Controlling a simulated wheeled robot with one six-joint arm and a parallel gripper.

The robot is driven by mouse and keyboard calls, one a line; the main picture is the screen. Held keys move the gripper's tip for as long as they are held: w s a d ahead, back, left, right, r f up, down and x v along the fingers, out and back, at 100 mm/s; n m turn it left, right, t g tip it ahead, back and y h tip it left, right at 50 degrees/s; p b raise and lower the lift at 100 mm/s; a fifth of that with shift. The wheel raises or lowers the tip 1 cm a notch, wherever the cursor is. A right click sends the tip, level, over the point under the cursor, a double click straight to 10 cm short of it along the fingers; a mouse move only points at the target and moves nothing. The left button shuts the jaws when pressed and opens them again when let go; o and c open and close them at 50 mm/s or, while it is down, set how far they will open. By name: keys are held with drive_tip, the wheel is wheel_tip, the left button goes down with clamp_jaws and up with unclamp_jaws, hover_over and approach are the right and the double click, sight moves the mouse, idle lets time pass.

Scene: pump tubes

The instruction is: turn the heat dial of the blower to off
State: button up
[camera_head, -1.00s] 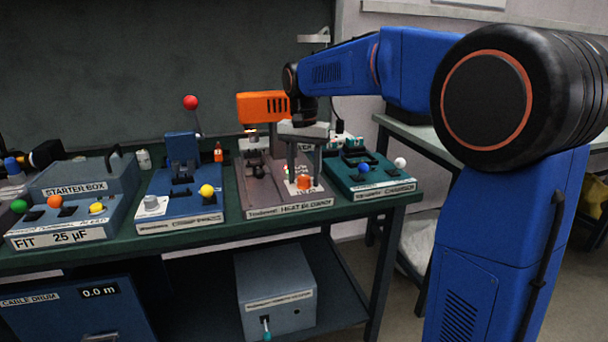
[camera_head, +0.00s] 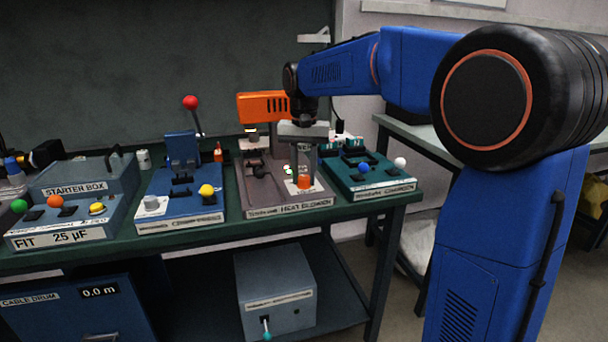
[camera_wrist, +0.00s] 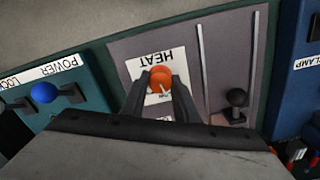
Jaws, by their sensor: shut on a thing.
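The blower is the heat blower unit (camera_head: 290,211) on the bench, with an orange blower body (camera_head: 263,106) at its back. Its orange heat dial (camera_head: 304,182) sits near the front right of the unit. In the wrist view the dial (camera_wrist: 160,78) is on a white plate (camera_wrist: 146,68) marked HEAT, with a pale pointer mark on it. My gripper (camera_head: 303,178) reaches down from above with its fingers on either side of the dial, shut on it. In the wrist view the fingertips (camera_wrist: 160,82) flank the dial. The dial's off mark is not readable.
A black knob lever (camera_wrist: 237,98) stands beside a slot on the same unit. A teal crimper-like unit (camera_head: 372,184) with blue and white knobs is close on the right. The blue clamp unit (camera_head: 180,212) is on the left.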

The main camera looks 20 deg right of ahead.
sight(304, 177)
drive_tip(key=n, duration=0.6)
drive_tip(key=shift+n, duration=0.4)
idle(0.4)
drive_tip(key=o, duration=1.1)
drive_tip(key=shift+c, duration=0.2)
wheel_tip(304, 177, up, 17)
drive_tip(key=shift+r, duration=0.2)
